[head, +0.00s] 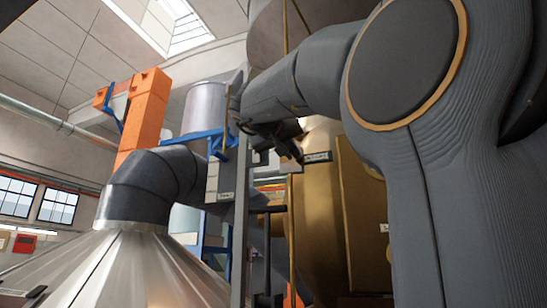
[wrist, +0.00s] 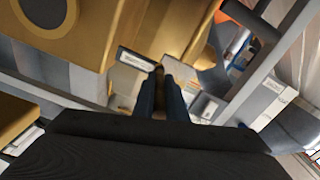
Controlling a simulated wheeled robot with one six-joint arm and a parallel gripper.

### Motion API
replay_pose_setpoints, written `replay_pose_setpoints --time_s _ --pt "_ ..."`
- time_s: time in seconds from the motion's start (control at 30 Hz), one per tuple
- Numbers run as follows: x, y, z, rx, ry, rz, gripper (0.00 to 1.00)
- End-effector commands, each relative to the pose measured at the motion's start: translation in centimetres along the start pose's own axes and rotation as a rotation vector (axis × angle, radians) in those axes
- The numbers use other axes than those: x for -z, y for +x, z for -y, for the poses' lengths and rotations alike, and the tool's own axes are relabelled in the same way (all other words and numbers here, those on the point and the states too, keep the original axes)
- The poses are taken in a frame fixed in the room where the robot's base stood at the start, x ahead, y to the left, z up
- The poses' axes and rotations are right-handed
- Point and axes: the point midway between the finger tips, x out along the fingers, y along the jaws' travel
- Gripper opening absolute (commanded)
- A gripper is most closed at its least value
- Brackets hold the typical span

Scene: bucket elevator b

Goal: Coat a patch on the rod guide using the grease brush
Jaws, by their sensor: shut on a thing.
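My gripper (wrist: 162,98) is shut on a small brown thing (wrist: 159,72), likely the grease brush, between its two dark fingers in the wrist view. Most of it is hidden by the fingers, and its bristles cannot be made out. In the head view my gripper (head: 287,148) is at the upper middle, beside a small pale bracket (head: 292,168), which seems to be the rod guide. A thin brass rod (head: 292,235) runs down below this bracket. A labelled pale plate (wrist: 136,60) lies just left of the fingertips in the wrist view. I cannot tell whether the brush touches the guide.
A grey upright post (head: 239,215) with a control box (head: 213,182) stands left of my gripper. A large brass-coloured tank (head: 325,215) is close behind and to the right. A dark bent pipe (head: 150,185) and an orange duct (head: 147,108) stand farther left.

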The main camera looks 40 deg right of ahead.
Motion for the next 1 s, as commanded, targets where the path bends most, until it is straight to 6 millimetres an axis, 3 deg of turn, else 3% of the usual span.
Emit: replay_pose_setpoints --time_s 0.47,1.0 --pt "1.3 0.1 -0.3 0.001 -0.001 0.001 0.00" --pt "2.4 0.2 3.3 0.002 0.000 0.000 0.00"
